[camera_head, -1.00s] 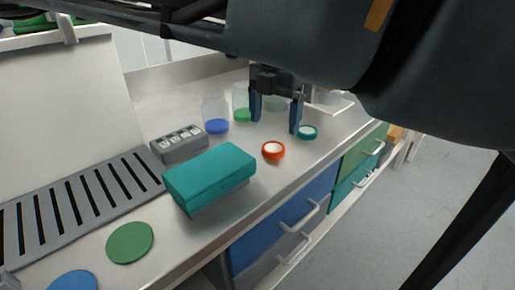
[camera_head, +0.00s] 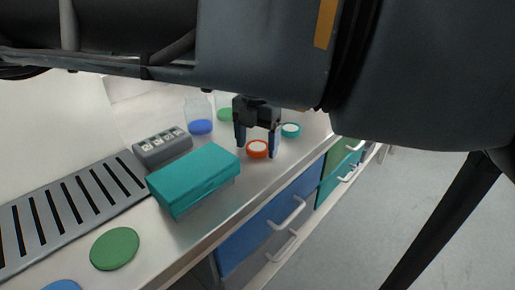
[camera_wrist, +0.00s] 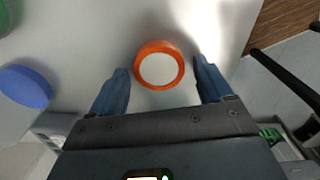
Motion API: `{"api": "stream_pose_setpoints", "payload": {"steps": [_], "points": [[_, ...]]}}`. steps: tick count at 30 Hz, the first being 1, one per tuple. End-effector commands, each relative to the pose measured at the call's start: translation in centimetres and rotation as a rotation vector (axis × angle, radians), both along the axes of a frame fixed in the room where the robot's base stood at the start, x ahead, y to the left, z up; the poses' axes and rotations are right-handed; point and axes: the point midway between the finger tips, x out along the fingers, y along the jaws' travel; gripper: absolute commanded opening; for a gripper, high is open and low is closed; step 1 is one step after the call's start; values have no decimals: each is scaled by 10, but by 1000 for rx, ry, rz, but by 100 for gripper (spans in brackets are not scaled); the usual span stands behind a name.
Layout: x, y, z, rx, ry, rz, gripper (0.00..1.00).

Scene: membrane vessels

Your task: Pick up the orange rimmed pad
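The orange rimmed pad (camera_head: 257,149) is a small round disc with a white centre, lying on the bench near its front edge. In the wrist view the pad (camera_wrist: 159,65) lies just ahead of and between the fingertips, with a gap on each side. My gripper (camera_head: 256,150) is open, with its two blue fingers on either side of the pad in the head view. In the wrist view my gripper (camera_wrist: 160,68) holds nothing. Whether the fingertips touch the bench cannot be told.
A teal box (camera_head: 193,179) and a grey block with white cells (camera_head: 162,147) stand left of the pad. A teal rimmed pad (camera_head: 291,130) lies to its right.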

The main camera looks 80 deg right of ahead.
Motion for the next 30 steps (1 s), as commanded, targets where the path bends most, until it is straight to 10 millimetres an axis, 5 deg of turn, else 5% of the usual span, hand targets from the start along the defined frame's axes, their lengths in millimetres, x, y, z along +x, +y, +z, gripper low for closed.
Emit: {"api": "stream_pose_setpoints", "payload": {"steps": [15,30], "points": [[0,0,0,0,0,0,29],[1,0,18,-2,-2,0,28]]}}
